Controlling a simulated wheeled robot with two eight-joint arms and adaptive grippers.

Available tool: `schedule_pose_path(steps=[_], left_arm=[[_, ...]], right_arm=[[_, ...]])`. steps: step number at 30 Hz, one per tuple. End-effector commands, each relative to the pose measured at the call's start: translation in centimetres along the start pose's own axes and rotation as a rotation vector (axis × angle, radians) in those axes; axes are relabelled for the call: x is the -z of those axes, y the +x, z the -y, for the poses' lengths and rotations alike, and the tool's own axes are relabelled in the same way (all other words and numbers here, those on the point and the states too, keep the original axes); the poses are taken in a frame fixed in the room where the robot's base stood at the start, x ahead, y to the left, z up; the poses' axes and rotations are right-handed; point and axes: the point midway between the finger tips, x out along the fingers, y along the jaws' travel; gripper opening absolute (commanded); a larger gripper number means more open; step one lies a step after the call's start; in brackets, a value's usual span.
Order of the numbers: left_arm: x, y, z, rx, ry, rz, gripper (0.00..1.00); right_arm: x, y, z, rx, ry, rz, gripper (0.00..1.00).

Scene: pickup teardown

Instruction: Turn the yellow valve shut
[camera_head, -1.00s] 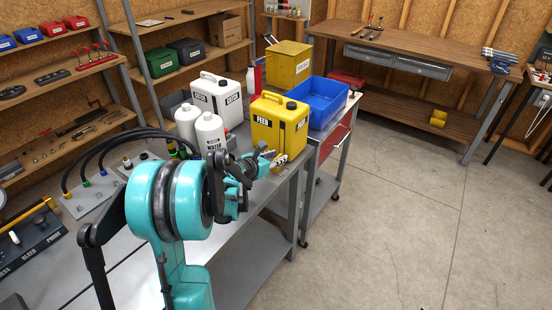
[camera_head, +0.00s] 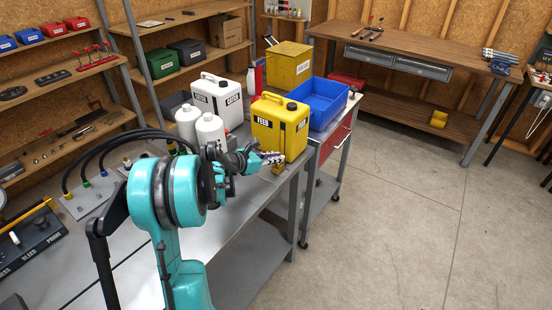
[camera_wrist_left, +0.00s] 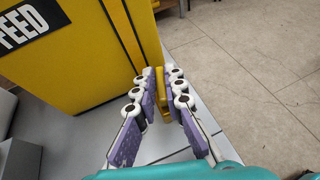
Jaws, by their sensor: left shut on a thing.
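The yellow FEED jug (camera_head: 280,124) stands upright on the grey bench, near its right end. It also shows in the left wrist view (camera_wrist_left: 75,50) at the upper left. The yellow valve (camera_head: 278,168) is a small yellow piece in front of the jug. In the left wrist view the yellow valve (camera_wrist_left: 161,92) shows as a narrow upright bar between the fingertips. My left gripper (camera_wrist_left: 161,88) is shut on it, with a purple-padded finger on each side. In the head view the left gripper (camera_head: 272,158) is low in front of the jug. The fingers hide part of the valve.
A white jug (camera_head: 218,98) and white bottles (camera_head: 210,131) stand left of the FEED jug. A blue bin (camera_head: 322,101) and a yellow box (camera_head: 289,64) stand behind it. Open floor (camera_head: 400,220) lies to the right of the bench.

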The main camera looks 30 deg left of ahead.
Motion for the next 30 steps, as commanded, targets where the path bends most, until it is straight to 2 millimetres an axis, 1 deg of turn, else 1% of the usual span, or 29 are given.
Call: schedule_pose_path(steps=[1, 6, 12, 19, 29, 30], left_arm=[[0.00, -0.03, -0.25, 0.028, 0.010, 0.000, 0.00], [0.00, 0.00, -0.28, 0.123, 0.050, 0.000, 0.00], [0.00, 0.03, -0.31, 0.197, 0.081, -0.001, 0.00], [0.03, 0.03, -0.26, 0.229, 0.095, -0.001, 0.00], [0.05, 0.04, -0.25, 0.230, 0.096, -0.002, 0.00], [0.05, 0.04, -0.25, 0.230, 0.096, -0.002, 0.18]], right_arm=[[0.02, -0.02, 0.00, 0.000, 0.000, 0.000, 0.40], [0.07, -0.10, 0.00, 0.000, 0.000, 0.000, 0.40], [0.12, -0.16, 0.00, 0.000, 0.000, 0.000, 0.40], [0.13, -0.18, 0.00, 0.000, 0.000, 0.000, 0.40], [0.13, -0.18, 0.00, 0.000, 0.000, 0.000, 0.40], [0.13, -0.18, 0.00, 0.000, 0.000, 0.000, 0.40]])
